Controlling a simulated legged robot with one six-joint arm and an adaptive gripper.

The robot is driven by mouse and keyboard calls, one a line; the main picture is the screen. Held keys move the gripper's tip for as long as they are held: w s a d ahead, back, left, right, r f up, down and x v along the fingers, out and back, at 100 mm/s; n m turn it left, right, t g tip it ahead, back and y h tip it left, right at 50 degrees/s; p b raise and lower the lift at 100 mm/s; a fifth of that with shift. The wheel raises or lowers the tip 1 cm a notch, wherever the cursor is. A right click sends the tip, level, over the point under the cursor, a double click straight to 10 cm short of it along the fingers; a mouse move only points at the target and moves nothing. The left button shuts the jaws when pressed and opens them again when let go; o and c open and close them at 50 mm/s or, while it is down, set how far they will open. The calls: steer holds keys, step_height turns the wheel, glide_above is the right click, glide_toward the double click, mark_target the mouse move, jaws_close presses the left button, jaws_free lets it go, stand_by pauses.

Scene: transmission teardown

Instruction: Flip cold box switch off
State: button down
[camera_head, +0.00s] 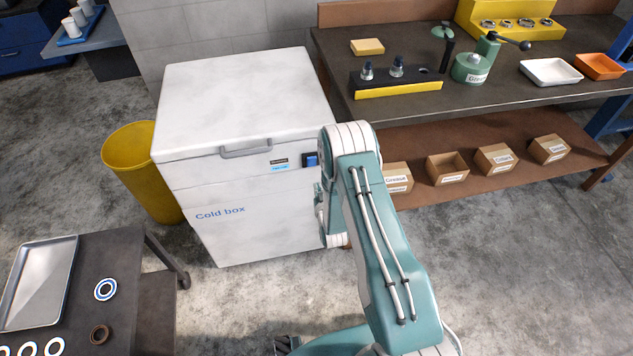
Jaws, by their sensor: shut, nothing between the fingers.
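The cold box (255,225) is a white chest with a closed lid and a grey handle, standing left of the middle. A small black plate with a blue switch (311,160) is on its upper front edge, at the right. I cannot tell from this view which way the switch is set. My arm rises from the bottom right and bends just right of the switch, with its wrist links partly showing below the switch.
A workbench (440,120) with a green press (470,68), a white tray (551,72) and an orange tray (598,67) stands right. Cardboard boxes sit on its lower shelf. A yellow bin (145,180) stands left of the cold box. A dark cart (120,260) is front left.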

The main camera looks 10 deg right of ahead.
steer(key=s+f, duration=0.1)
steer(key=s, duration=0.6)
steer(key=shift+w, duration=0.1)
steer(key=w+r+g, duration=0.1)
steer(key=w+r, duration=0.2)
steer(key=r, duration=0.3)
steer(key=w+r+g, duration=0.1)
steer(key=w+r, duration=0.2)
steer(key=r, duration=0.4)
steer(key=s+r+g, duration=0.3)
steer(key=s+r, duration=0.1)
steer(key=r, duration=1)
steer(key=s+r+g, duration=0.1)
steer(key=s+r, duration=0.4)
steer(key=s, duration=0.5)
steer(key=s+r+g, duration=0.2)
steer(key=s+r, duration=0.3)
steer(key=s, duration=0.5)
steer(key=s+r+g, duration=0.2)
steer(key=s+r, duration=0.4)
steer(key=s, duration=0.4)
steer(key=shift+a, duration=0.15)
steer(key=shift+s, duration=0.1)
